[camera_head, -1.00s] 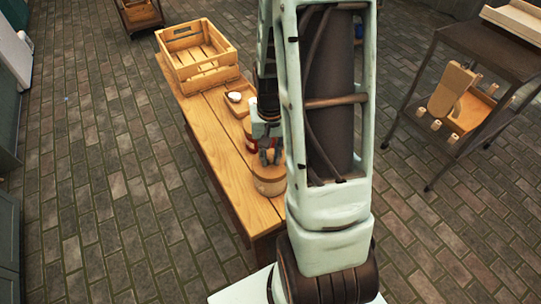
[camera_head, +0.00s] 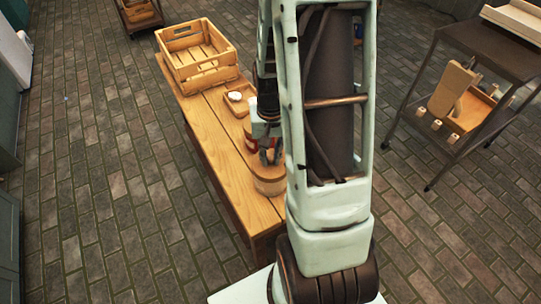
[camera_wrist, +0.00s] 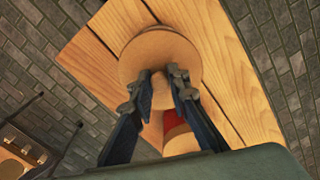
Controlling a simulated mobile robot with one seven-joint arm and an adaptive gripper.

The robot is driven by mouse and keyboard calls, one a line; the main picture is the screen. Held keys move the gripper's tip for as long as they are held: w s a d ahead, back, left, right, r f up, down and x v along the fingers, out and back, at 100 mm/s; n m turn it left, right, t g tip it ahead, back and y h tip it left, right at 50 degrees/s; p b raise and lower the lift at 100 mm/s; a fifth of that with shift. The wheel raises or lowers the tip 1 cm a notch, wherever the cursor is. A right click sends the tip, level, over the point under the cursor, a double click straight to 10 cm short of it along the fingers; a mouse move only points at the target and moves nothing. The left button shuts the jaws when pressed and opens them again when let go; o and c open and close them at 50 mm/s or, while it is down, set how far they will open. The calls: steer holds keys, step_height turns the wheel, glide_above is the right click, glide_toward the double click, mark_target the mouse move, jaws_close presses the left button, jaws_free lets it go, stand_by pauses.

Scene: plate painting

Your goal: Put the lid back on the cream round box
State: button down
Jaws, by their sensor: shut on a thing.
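The round box (camera_head: 270,186) stands near the front end of the wooden table, partly hidden by my arm; it looks light wood-coloured. My gripper (camera_head: 270,156) is just above it, pointing down. In the wrist view, my gripper (camera_wrist: 159,82) is shut on a round tan lid (camera_wrist: 160,50) at its near side. I cannot tell whether the lid touches the box.
A red and cream container (camera_wrist: 177,130) stands close beside the gripper. Farther along the table (camera_head: 205,125) are a small tray (camera_head: 232,107) with a white item (camera_head: 235,96) and a slatted crate (camera_head: 205,77). The table's left side is clear. A trolley (camera_head: 470,45) stands at right.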

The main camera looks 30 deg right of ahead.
steer(key=shift+f, duration=0.15)
stand_by(0.8)
steer(key=c, duration=1.3)
jaws_free()
steer(key=shift+r+p, duration=2.65)
steer(key=shift+r, duration=0.9)
steer(key=shift+c, duration=0.5)
jaws_close()
